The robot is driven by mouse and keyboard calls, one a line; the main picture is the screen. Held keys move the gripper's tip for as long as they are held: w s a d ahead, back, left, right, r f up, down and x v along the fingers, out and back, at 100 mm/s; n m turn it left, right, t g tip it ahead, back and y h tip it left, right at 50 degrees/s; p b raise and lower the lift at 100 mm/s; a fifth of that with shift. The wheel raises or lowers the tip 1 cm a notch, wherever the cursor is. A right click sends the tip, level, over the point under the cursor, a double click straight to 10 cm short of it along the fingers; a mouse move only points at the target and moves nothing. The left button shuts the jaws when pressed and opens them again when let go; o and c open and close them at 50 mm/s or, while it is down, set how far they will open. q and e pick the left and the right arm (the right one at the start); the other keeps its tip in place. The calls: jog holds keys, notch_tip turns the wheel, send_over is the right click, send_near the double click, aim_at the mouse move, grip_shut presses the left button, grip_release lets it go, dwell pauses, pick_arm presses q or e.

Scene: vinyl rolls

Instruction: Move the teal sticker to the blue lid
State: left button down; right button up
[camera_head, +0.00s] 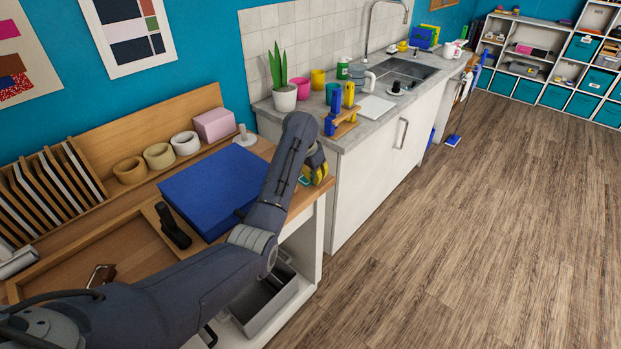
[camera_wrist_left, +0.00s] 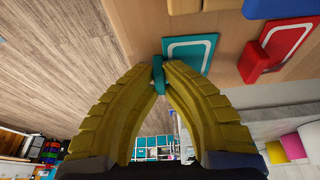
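The teal sticker (camera_wrist_left: 196,48) is a flat teal piece with a white outline and a raised teal tab, by the edge of the wooden bench in the left wrist view. My left gripper (camera_wrist_left: 158,74) has its yellow fingertips closed on the tab. In the camera_head view the gripper (camera_head: 315,166) is at the bench's right end, and a bit of teal (camera_head: 304,180) shows under it. I cannot tell whether the sticker touches the bench. The blue lid (camera_head: 205,190) lies flat on the bench, left of my left forearm, which hides its right side. My right gripper is out of view.
A red sticker (camera_wrist_left: 287,40) with a red tab lies beside the teal one. A black handled tool (camera_head: 172,227) lies at the lid's left. Round pots (camera_head: 158,156) and a pink box (camera_head: 213,124) line the back shelf. The floor is clear at right.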

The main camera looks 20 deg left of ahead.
pick_arm(q)
jog(key=shift+r, duration=3.4)
jog(key=shift+r, duration=0.2)
